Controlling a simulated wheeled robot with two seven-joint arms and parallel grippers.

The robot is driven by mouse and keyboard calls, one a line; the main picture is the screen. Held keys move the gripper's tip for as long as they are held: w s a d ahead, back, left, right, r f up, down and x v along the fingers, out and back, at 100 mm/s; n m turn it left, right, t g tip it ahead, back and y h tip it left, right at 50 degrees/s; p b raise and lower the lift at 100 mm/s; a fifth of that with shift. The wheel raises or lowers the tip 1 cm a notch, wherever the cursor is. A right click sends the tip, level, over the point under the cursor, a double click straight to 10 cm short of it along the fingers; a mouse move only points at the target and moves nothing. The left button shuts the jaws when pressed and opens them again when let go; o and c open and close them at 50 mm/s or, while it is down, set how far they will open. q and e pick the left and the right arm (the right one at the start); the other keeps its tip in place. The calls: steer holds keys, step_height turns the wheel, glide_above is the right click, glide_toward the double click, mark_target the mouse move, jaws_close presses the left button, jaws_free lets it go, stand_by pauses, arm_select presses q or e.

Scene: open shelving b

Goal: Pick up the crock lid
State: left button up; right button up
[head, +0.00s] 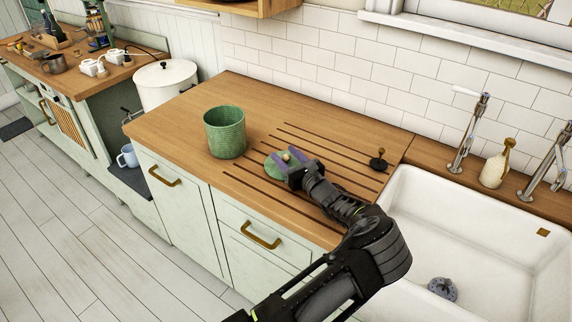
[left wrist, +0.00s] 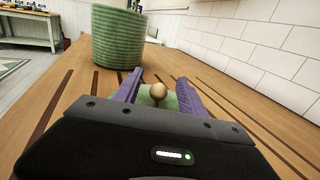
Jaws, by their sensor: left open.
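The crock lid (head: 272,164) is a green disc with a round wooden knob, lying on the wooden counter. In the left wrist view its knob (left wrist: 157,91) shows between my purple fingers. My left gripper (head: 289,158) is open, low over the lid, with one finger on each side of the knob and a gap around it. Part of the lid is hidden by the gripper. The green ribbed crock (head: 225,132) stands upright and open just left of the lid; it also shows ahead in the left wrist view (left wrist: 118,38). My right gripper is not in view.
The counter (head: 180,115) has drainage grooves under the gripper. A white sink (head: 480,240) lies to the right, with a small dark plug (head: 379,160) near its edge. A tiled wall (head: 330,70) runs behind. The counter left of the crock is clear.

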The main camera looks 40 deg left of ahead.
arm_select(q)
jaws_close()
stand_by(0.6)
stand_by(0.9)
